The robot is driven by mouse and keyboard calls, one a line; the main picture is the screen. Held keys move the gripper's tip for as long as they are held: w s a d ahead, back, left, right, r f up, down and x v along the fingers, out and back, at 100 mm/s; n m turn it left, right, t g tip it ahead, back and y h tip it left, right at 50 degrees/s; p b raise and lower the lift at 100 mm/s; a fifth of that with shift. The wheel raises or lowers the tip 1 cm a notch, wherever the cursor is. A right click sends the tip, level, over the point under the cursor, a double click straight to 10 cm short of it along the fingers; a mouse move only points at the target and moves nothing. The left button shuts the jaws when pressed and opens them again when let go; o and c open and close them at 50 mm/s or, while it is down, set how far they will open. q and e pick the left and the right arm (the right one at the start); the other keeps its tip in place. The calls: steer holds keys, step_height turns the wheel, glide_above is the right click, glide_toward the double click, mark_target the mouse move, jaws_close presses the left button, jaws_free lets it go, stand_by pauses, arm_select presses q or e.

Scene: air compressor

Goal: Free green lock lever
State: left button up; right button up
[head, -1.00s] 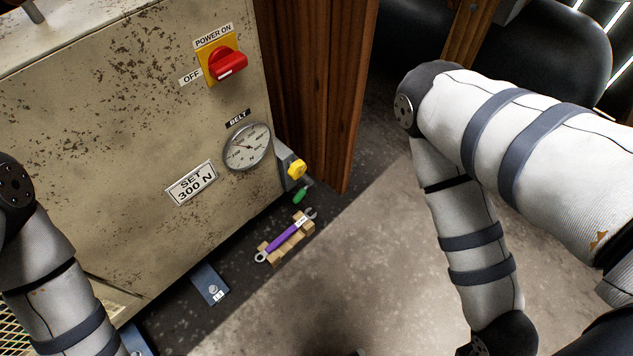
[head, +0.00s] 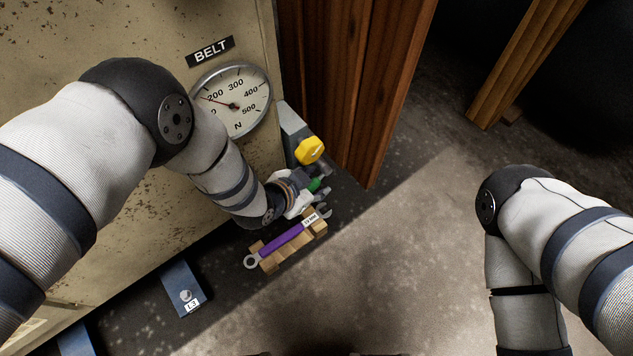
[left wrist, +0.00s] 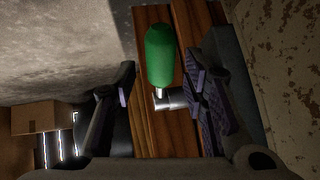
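The green lock lever (left wrist: 160,56) has a green grip on a short metal stem in the left wrist view. It lies ahead of and between the two spread fingers of my left gripper (left wrist: 160,97), with gaps showing on both sides. In the head view a bit of the green lever (head: 315,184) shows beside my left gripper (head: 312,188), below the yellow knob. My left gripper is open and seems to hold nothing. Most of the lever is hidden there by the gripper. My right arm is at the lower right; its gripper is out of view.
A yellow knob (head: 309,151) sits on a grey bracket just above. A purple wrench (head: 285,240) lies on wooden blocks just below. The compressor panel with the belt gauge (head: 232,102) is on the left, a wooden post (head: 350,90) behind.

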arm_select(q)
steer(key=shift+w+d+f, duration=0.3)
steer(key=shift+w+f, duration=0.1)
jaws_close()
